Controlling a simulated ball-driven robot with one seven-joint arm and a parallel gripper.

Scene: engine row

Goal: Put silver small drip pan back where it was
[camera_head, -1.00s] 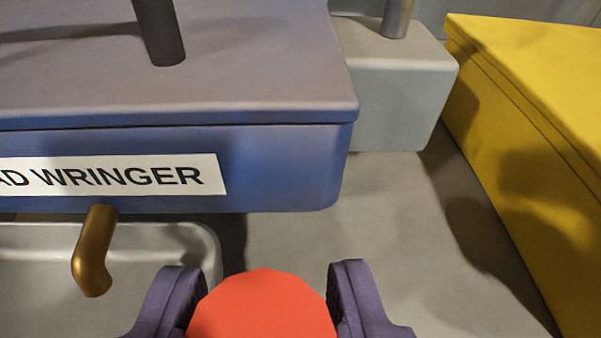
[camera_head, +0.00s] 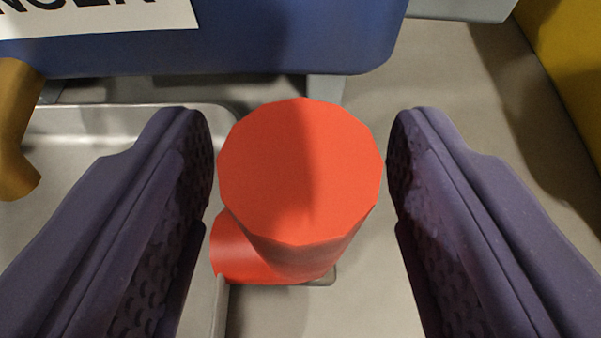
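A silver pan (camera_head: 140,118), probably the small drip pan, lies at the left below the blue machine. Its left part is out of view or behind my left finger. A red cylindrical knob (camera_head: 300,170), with a red piece (camera_head: 240,255) at its foot, stands at the pan's right rim. I cannot tell how it joins the pan. My gripper (camera_head: 302,150) is open, with one purple finger on each side of the knob. A narrow gap shows on both sides.
The blue machine (camera_head: 250,35) with a white label (camera_head: 110,15) stands just beyond the knob. A brass spout (camera_head: 15,130) hangs over the pan at the left. A yellow block (camera_head: 570,60) stands at the right. Bare grey surface (camera_head: 450,100) lies between.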

